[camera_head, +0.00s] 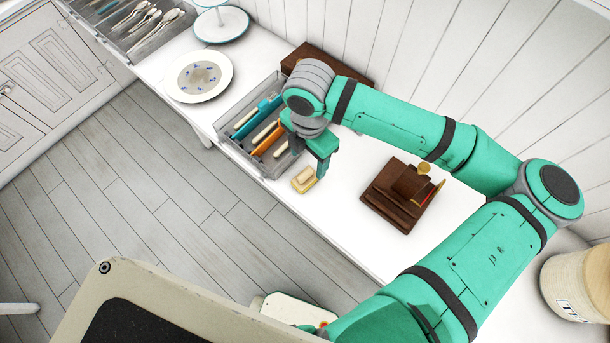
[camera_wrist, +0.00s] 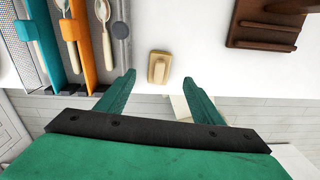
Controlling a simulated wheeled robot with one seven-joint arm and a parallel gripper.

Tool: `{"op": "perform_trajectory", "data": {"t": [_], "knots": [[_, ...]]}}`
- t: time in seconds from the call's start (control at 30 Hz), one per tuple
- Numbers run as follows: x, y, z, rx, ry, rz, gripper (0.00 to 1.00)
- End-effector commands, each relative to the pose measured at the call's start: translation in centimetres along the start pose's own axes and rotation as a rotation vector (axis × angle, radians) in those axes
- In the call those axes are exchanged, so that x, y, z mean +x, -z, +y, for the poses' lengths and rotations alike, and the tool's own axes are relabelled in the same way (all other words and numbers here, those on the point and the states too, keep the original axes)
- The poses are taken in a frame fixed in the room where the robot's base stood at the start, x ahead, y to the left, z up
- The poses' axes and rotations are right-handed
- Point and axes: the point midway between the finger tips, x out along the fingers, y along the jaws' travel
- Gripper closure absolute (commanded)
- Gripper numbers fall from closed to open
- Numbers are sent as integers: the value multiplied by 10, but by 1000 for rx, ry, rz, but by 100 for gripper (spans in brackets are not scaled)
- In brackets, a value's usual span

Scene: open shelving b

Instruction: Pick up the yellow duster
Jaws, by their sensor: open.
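The yellow duster (camera_head: 304,180) is a small pale-yellow block with a lighter raised grip on top. It lies on the white counter (camera_head: 345,205) close to the front edge, just right of the grey cutlery tray. In the wrist view the duster (camera_wrist: 159,67) appears centred between the fingertips and slightly beyond them. My gripper (camera_wrist: 158,80) is open and empty, with its two green fingers spread wider than the duster. In the head view my gripper (camera_head: 323,170) is beside the duster, up and to its right; I cannot tell its exact height.
The grey cutlery tray (camera_head: 270,172) with blue and orange pieces and spoons stands close to the left. A dark brown wooden stand (camera_head: 385,212) is to the right. A plate (camera_head: 198,76) and a dark box (camera_head: 312,57) are farther back.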

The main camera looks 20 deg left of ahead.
Motion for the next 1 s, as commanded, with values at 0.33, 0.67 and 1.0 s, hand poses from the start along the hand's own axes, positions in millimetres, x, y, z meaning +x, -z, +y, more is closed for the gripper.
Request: {"op": "perform_trajectory", "data": {"t": [0.33, 0.67, 1.0], "knots": [[34, 0, 1, 2, -3, 1, 39], [75, 0, 2, -3, -3, 2, 39], [84, 0, 2, -5, -4, 1, 39]]}}
